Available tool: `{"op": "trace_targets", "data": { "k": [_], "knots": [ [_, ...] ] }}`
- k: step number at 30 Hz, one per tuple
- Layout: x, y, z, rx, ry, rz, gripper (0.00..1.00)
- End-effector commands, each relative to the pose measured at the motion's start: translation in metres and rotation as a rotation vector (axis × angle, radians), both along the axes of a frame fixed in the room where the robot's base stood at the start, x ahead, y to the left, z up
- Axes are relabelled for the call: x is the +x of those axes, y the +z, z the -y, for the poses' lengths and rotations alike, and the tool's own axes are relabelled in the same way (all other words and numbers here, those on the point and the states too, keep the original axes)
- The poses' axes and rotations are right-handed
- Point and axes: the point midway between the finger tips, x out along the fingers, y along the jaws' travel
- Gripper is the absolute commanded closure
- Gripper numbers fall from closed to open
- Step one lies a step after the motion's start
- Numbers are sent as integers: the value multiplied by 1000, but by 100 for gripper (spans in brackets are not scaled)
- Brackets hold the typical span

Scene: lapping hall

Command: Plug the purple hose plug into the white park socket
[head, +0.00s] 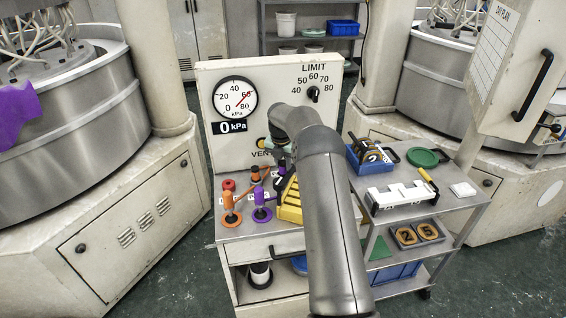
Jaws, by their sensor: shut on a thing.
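My gripper (277,148) is over the bench top in front of the gauge panel, mostly hidden behind my own arm. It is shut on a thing. A small dark purple part just below it looks like the purple hose plug (282,171), but the fingertips are hidden. A purple fitting with a round base (261,203) stands upright on the bench, left of the gripper. I cannot make out the white park socket; my arm covers part of the bench top.
An orange fitting (229,206), a red knob (228,185) and a yellow stepped block (290,207) are close by. The gauge panel (205,140) rises behind, reading 0 kPa. A grey cart (452,205) with a blue bin (355,160) stands right. Large machines flank both sides.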

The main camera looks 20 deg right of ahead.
Motion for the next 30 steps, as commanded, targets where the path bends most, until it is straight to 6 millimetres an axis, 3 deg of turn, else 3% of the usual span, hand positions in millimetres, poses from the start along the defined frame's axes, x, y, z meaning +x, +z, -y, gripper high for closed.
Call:
{"op": "trace_targets", "data": {
  "k": [11,12,14,24,30],
  "knots": [
    [0,-10,0,0,0,0,97],
    [0,-9,0,0,0,0,65],
    [0,-9,0,0,0,0,49],
    [0,-7,0,0,0,0,48],
    [-2,19,-3,-1,0,4,48]
  ]
}}
